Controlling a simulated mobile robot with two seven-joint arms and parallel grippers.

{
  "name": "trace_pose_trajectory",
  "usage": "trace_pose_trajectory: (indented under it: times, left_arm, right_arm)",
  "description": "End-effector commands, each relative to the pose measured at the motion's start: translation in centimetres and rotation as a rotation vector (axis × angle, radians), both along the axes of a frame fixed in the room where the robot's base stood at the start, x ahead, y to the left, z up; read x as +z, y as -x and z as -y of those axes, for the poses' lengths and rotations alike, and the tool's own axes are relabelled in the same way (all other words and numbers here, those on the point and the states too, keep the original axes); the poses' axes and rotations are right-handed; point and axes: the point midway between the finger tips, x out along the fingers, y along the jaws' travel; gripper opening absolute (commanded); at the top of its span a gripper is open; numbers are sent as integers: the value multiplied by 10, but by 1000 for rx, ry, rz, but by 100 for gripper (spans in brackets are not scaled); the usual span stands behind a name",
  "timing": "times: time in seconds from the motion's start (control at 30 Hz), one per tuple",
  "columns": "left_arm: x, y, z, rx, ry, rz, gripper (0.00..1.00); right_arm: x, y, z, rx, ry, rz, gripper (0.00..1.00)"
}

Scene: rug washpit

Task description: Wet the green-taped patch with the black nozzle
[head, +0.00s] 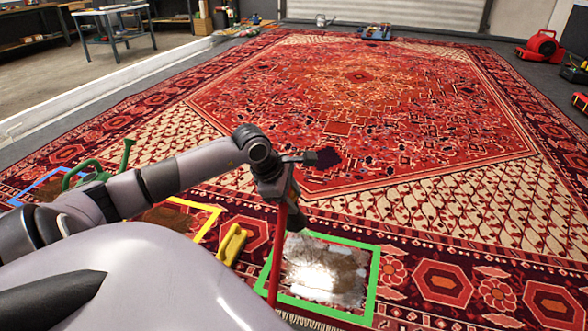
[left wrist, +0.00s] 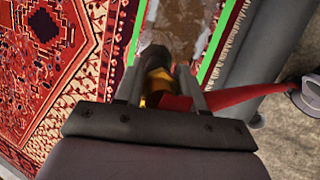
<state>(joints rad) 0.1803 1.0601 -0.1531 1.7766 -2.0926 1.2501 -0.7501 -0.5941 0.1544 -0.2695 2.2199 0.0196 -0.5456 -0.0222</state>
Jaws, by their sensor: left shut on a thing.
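The green-taped patch (head: 325,272) lies near the front border of the red rug. Its surface is brown with a bright, glossy sheen over much of it, and it also shows in the left wrist view (left wrist: 178,28). My left gripper (head: 284,192) is above the patch's far left side, pointing down. A red hose (head: 277,255) hangs from the grip past the patch's left edge and runs right in the left wrist view (left wrist: 240,96). My right gripper is out of view.
A yellow brush-like block (head: 232,243) lies left of the patch. A red blower (head: 541,47) stands far right. The rug's middle is mostly clear.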

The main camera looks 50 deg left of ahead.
Motion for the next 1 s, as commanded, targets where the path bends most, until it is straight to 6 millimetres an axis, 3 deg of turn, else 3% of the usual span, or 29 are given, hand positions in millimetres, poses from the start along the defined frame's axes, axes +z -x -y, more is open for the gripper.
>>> trace_pose_trajectory:
  times: [1.0]
  left_arm:
    - [3,81,45,-2,-1,-2,9]
  right_arm:
    - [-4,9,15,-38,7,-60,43]
